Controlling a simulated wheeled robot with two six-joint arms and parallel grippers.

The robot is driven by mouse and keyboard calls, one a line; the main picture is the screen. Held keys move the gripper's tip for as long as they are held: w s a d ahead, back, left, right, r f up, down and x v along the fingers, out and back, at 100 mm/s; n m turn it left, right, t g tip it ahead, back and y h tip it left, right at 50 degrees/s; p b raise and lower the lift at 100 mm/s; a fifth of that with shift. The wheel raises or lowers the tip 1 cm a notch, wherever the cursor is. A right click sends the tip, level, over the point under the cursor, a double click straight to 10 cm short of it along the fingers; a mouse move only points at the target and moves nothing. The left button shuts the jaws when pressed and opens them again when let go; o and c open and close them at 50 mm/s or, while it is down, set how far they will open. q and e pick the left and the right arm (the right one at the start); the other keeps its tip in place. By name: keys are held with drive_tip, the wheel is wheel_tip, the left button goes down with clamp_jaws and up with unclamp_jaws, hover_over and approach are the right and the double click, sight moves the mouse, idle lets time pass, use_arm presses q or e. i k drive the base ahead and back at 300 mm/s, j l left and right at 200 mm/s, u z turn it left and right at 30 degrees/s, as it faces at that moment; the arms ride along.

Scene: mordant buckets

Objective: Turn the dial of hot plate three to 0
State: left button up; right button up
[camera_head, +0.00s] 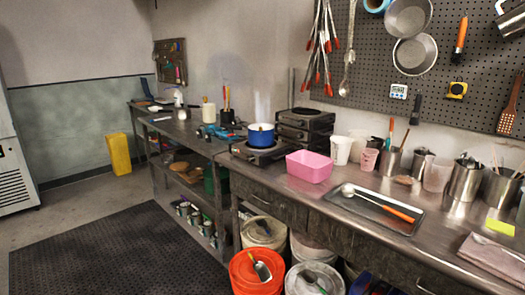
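A hot plate (250,157) sits on the metal bench near the middle of the view, with a blue pot (261,136) on it. More dark hot plates (305,125) stand stacked just behind and to the right of it. The dials and any numbers are too small to read, so I cannot tell which one is hot plate three or how its dial is set. Neither of my grippers is in view.
A pink tub (309,166) stands right of the hot plate. A tray (405,227) holds an orange-handled ladle (385,206). Buckets (256,270) stand under the bench. Open floor with a black mat (110,255) lies left.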

sight(251, 159)
drive_tip(key=i+j+z, duration=0.2)
drive_tip(key=i, duration=0.35)
drive_tip(key=i+j+z, duration=0.25)
drive_tip(key=i+j, duration=0.25)
